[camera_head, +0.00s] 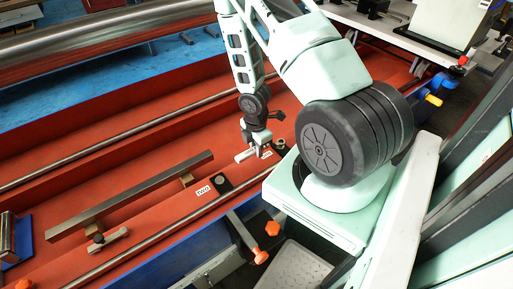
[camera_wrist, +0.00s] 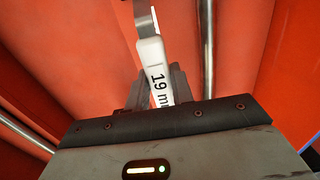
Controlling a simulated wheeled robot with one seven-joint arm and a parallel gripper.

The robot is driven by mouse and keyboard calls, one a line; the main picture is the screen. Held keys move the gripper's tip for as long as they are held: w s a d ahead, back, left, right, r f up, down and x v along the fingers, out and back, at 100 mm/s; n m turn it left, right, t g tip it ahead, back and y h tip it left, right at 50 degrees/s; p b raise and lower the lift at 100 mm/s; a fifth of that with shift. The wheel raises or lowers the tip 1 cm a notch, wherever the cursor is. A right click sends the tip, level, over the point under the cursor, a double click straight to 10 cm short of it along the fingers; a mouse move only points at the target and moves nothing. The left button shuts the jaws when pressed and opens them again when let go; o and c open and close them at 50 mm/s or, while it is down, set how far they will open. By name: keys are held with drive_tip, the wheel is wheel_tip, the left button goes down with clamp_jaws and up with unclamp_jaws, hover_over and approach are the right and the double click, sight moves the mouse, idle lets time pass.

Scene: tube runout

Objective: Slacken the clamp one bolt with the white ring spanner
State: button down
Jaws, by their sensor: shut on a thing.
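The white ring spanner, marked "19 m…", stands out from between my gripper's fingers (camera_wrist: 157,92) in the wrist view, its white handle (camera_wrist: 152,55) uppermost. Its grey metal neck (camera_wrist: 144,18) runs off the top edge, so the ring end is out of that view. In the head view my gripper (camera_head: 256,141) is low over the red bed, with a pale piece of the spanner (camera_head: 246,156) showing beside it. A small white label (camera_head: 267,154), too small to read, lies close by. A dark clamp bolt (camera_head: 281,145) stands just right of it; I cannot tell whether the ring touches it.
A label reading TWO (camera_head: 203,190) and a dark clamp (camera_head: 220,183) sit further left on the red bed. A long grey bar (camera_head: 130,195) lies beyond them. Orange knobs (camera_head: 272,228) stand at the near edge. A steel rod (camera_wrist: 207,50) runs right of the spanner.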

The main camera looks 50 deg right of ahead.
drive_tip(key=shift+r+p, duration=0.35)
drive_tip(key=shift+r, duration=0.05)
wheel_tip(320, 180, up, 5)
drive_tip(key=p, duration=0.4)
drive_tip(key=shift+f, duration=0.1)
drive_tip(key=shift+w, duration=0.1)
